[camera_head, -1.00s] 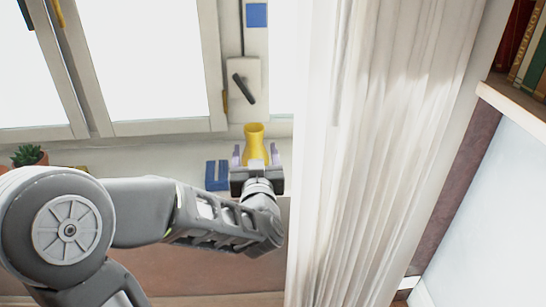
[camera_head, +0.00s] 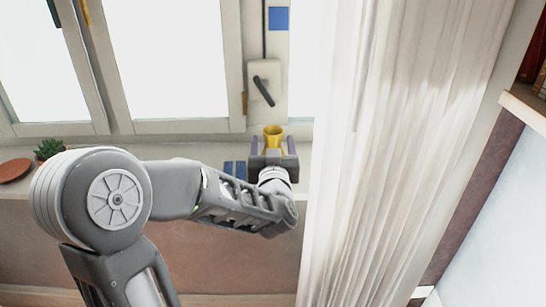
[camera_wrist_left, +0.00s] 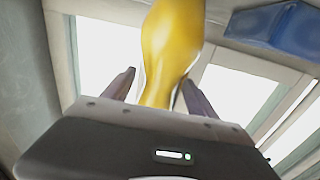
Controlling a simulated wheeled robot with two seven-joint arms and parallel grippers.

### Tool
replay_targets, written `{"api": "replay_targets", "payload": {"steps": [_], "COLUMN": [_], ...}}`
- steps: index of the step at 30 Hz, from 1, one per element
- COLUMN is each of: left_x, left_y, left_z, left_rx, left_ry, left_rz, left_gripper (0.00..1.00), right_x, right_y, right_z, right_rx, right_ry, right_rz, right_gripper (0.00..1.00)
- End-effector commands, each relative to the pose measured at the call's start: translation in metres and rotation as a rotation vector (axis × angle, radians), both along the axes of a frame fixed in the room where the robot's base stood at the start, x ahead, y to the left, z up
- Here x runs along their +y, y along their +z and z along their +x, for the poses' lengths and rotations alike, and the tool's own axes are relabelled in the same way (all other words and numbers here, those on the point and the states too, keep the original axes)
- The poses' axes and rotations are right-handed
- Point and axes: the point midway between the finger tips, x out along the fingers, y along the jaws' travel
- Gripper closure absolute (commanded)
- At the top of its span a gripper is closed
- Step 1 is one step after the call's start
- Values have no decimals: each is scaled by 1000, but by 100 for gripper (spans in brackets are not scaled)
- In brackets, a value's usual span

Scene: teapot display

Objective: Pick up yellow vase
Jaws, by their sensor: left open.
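The yellow vase (camera_head: 273,136) stands on the windowsill near the window handle. In the head view its lower part is hidden behind my left gripper (camera_head: 272,147). In the left wrist view the vase (camera_wrist_left: 172,50) rises between the two fingers of the left gripper (camera_wrist_left: 155,88). The gripper is open, with one finger on each side of the vase. A gap shows between the vase and the left finger; the right finger looks very close to it, and I cannot tell whether they touch. My right gripper is not in view.
A blue object (camera_head: 234,170) lies on the sill (camera_head: 208,158) just left of the gripper. A potted succulent (camera_head: 49,149) and a brown round plate (camera_head: 14,170) are further left. A white curtain (camera_head: 400,150) hangs close on the right. The window handle (camera_head: 263,90) is behind the vase.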

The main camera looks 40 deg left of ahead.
Motion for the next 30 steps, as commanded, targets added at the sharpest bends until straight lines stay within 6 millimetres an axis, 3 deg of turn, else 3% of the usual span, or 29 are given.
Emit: {"api": "replay_targets", "payload": {"steps": [7,25,30], "left_x": [18,19,19], "left_y": [1,1,1], "left_z": [25,26,26], "left_rx": [0,-1,-1], "left_ry": [0,-1,-1], "left_rz": [-2,-2,-2], "left_gripper": [33,33,45], "right_x": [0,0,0], "right_y": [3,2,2], "right_z": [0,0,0], "right_rx": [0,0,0], "right_ry": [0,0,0], "right_rz": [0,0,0], "right_gripper": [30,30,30]}}
